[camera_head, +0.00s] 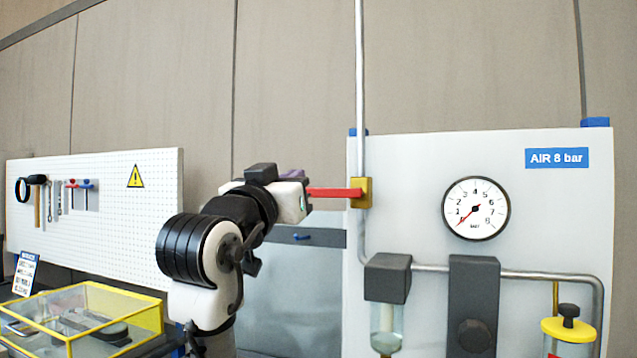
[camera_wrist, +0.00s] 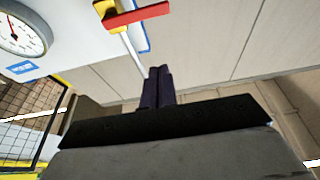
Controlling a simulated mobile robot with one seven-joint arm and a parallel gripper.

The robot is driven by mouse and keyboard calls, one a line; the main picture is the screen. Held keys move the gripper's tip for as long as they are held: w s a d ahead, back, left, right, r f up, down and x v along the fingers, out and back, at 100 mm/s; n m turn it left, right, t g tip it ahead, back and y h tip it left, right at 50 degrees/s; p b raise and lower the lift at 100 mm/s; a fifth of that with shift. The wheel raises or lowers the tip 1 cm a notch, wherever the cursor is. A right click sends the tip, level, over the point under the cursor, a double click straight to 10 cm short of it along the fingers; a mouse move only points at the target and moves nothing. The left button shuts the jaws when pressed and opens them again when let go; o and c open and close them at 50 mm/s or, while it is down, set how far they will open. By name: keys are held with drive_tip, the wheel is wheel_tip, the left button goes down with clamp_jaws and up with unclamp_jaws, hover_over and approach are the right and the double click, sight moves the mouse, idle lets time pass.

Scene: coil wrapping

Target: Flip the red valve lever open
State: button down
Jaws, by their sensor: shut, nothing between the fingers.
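The red valve lever (camera_head: 335,192) points left from the yellow valve body (camera_head: 362,193), lying horizontal across the upright grey pipe (camera_head: 361,80). In the wrist view the red lever (camera_wrist: 138,17) and yellow body (camera_wrist: 103,8) are at the top, with the lever crosswise to the pipe. My gripper (camera_wrist: 159,72) is shut and empty, its dark fingers side by side below the lever in that picture, with a visible gap between. In the head view my gripper (camera_head: 293,174) is at the lever's left end, partly hidden by my wrist. Contact there cannot be told.
A white panel (camera_head: 420,160) carries the pipework and a pressure gauge (camera_head: 476,208), its needle pointing low left. A filter bowl (camera_head: 386,318) hangs below the valve. At left are a pegboard with tools (camera_head: 110,230) and a yellow-framed clear box (camera_head: 90,315).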

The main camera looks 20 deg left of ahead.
wheel_tip(320, 180, up, 4)
drive_tip(key=p, duration=0.6)
hover_over(335, 193)
drive_tip(key=s+a, duration=0.2)
drive_tip(key=a, duration=0.1)
drive_tip(key=shift+f, duration=2.35)
drive_tip(key=shift+s+f, duration=0.15)
